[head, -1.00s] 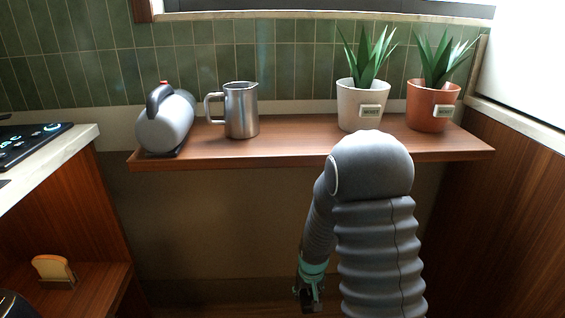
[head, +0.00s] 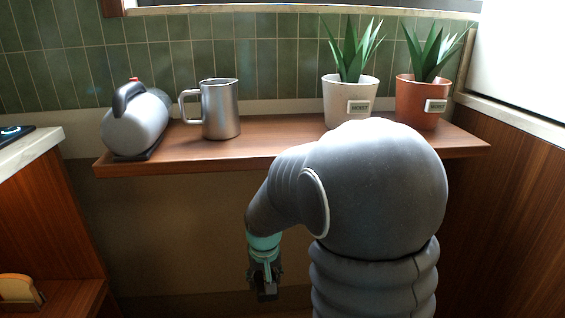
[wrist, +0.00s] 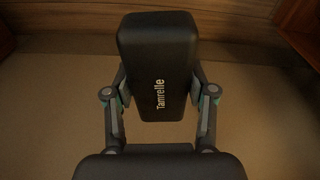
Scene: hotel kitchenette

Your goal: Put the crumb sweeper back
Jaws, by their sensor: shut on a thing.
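The crumb sweeper (wrist: 157,65), as I take it, is a dark, rounded block with the pale lettering "Tamrelle". In the wrist view it stands between my gripper's fingers (wrist: 160,98), which are shut on its two sides. Its far end and underside are hidden. In the head view my gripper (head: 264,284) hangs pointing down, in front of and below the wooden shelf (head: 265,158). The held thing is small and dark there, hard to tell from the fingers.
On the shelf stand a grey canister with a black handle (head: 136,124), a steel jug (head: 220,110), and potted plants in white (head: 350,105) and terracotta (head: 418,108). Bare shelf lies between jug and white pot. A counter (head: 28,150) and toast-like item (head: 18,290) are left.

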